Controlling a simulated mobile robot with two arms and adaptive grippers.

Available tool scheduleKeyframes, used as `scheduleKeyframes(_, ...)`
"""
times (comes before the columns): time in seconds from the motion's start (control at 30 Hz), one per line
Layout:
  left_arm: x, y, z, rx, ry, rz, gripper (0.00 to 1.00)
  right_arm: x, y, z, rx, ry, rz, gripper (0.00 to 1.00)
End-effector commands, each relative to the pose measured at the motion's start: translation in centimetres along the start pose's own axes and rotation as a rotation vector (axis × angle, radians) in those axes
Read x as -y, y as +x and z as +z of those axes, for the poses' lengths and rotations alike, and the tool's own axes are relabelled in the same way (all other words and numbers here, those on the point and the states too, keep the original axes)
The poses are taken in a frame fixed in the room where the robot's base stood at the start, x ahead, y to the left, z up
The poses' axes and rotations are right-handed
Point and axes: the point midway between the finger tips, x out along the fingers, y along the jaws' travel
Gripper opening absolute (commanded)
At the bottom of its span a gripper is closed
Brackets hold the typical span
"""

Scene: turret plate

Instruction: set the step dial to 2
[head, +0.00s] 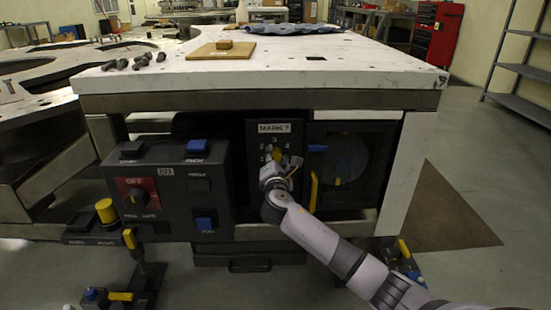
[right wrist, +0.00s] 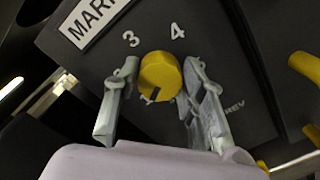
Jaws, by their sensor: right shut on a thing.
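The step dial is a yellow knob (right wrist: 158,76) on a dark panel (right wrist: 225,85). A 3 and a 4 are printed above it in the right wrist view. A dark mark on the knob points down and slightly left there, away from the 3 and 4; the numeral at its end is partly hidden. In the head view the panel (head: 258,148) sits under the bench top, below a "MARK 7" label. My right gripper (head: 277,162) is shut on the knob, one finger on each side, and hides most of it there. My left gripper is not in view.
A dark control box (head: 170,190) with a red OFF switch and blue buttons stands left of the dial. A round window (head: 345,160) and a yellow handle (head: 313,191) are to its right. The white bench top (head: 330,68) overhangs, bearing bolts and a wooden board.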

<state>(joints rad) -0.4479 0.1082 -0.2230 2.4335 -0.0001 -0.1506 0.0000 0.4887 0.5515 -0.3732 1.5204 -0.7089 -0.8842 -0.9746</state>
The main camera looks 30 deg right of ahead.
Motion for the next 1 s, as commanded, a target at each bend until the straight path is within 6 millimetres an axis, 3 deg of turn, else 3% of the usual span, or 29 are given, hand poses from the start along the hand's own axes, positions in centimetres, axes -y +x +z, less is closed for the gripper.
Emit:
scheduleKeyframes(0.37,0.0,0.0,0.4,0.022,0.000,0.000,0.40,0.1,0.0,-0.1,-0.002,0.177,-0.005,0.10)
scheduleKeyframes(0.67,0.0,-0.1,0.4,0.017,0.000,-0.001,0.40,0.2,-0.1,-0.2,-0.006,0.456,-0.009,0.10)
scheduleKeyframes(1.0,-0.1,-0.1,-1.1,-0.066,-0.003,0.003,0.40,0.4,-0.1,-0.2,-0.008,0.761,-0.013,0.10)
